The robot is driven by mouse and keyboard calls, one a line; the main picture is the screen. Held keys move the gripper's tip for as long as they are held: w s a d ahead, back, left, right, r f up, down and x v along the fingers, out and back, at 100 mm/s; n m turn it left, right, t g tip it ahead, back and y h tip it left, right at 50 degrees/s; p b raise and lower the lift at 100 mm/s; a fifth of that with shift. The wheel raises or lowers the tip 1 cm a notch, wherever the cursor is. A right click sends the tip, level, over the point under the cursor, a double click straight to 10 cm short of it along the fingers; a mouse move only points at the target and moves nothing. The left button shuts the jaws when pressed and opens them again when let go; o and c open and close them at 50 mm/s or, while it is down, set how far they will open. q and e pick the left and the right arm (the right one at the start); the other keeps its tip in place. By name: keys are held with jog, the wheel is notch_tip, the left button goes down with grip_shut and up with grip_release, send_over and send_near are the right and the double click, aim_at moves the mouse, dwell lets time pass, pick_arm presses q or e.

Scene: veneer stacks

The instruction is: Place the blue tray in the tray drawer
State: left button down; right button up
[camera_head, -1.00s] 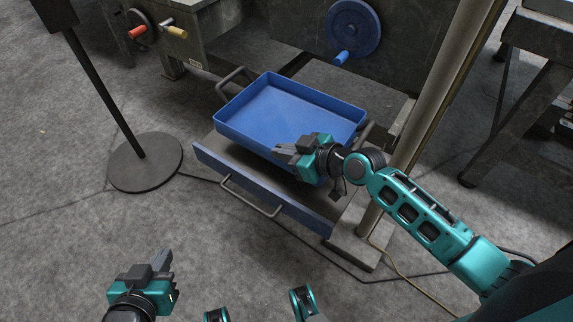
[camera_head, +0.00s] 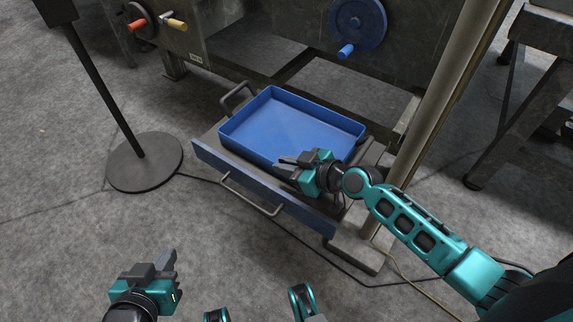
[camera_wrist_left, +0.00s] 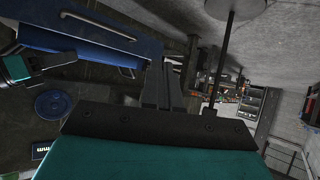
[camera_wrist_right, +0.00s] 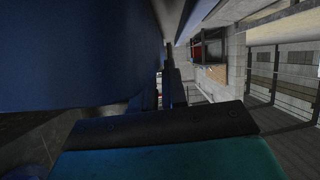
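The blue tray (camera_head: 290,125) is level over the open tray drawer (camera_head: 208,150), inside its outline; I cannot tell whether its underside touches the drawer floor. A dark loop handle (camera_head: 236,97) shows on the tray's left end. My right gripper (camera_head: 284,168) is at the tray's front wall, right of its middle, with its narrowly spaced fingers on that wall. The right wrist view shows the tray's blue surface (camera_wrist_right: 75,55) filling the left and blue between the fingers. My left gripper (camera_head: 165,262) is empty above the floor at lower left, its fingers together.
The drawer's front has a long bar handle (camera_head: 250,195). A post (camera_head: 435,95) stands right of the drawer. A round-based stand (camera_head: 145,165) is at left. A blue handwheel (camera_head: 357,25) is on the machine behind. The floor in front is mostly clear.

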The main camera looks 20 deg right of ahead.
jog(key=shift+o, duration=1.4)
pick_arm(q)
jog(key=shift+r, duration=0.1)
pick_arm(e)
jog(key=shift+r+p, duration=0.3)
jog(key=p+v, duration=0.2)
jog(key=v, duration=0.9)
pick_arm(q)
jog(key=shift+s+a+r, duration=0.2)
jog(key=shift+a+r, duration=0.2)
jog(key=shift+r, duration=0.05)
pick_arm(e)
jog(key=s+a+f+m+h, duration=0.3)
jog(key=s+a+m+h, duration=0.1)
jog(key=s, duration=0.3)
jog(key=shift+s+a+f+m+t+h, duration=0.15)
jog(key=shift+a+f+m+t+h, duration=0.2)
jog(key=shift+a+m, duration=0.3)
jog(key=shift+d+r, duration=0.1)
